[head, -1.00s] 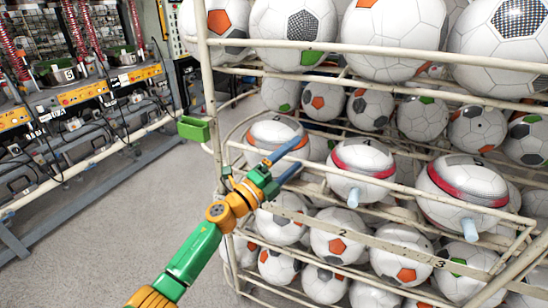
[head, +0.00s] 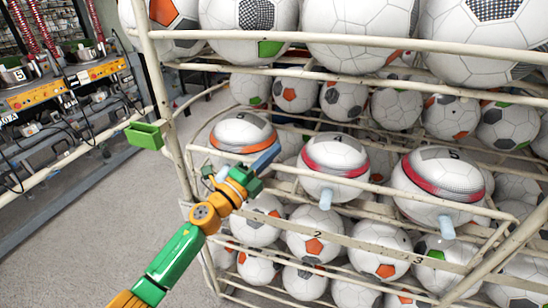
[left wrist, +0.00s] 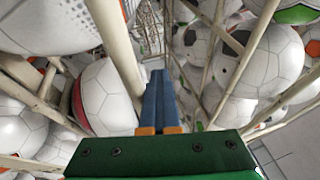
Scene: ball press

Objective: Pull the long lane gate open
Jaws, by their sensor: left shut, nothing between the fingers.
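My left gripper (head: 274,154) is shut and empty, at the right side of the orange-banded ball (head: 240,128) at the front of the rack. In the left wrist view its blue fingers (left wrist: 161,98) lie together among the cream bars, with nothing between them. Two red-banded balls (head: 335,150) and (head: 452,170) sit further right. Below them, light blue pegs (head: 325,199) and (head: 447,227) stick out at the front rail. No such peg shows at the left lane, where my gripper covers the view. I cannot tell which bar or peg belongs to the long lane gate. My right gripper is not in view.
Cream rack bars (head: 160,100) surround the gripper, with soccer balls on several levels. A green box (head: 143,135) is fixed at the rack's left side. Grey floor (head: 80,215) is free at left, in front of machines with orange panels (head: 40,93).

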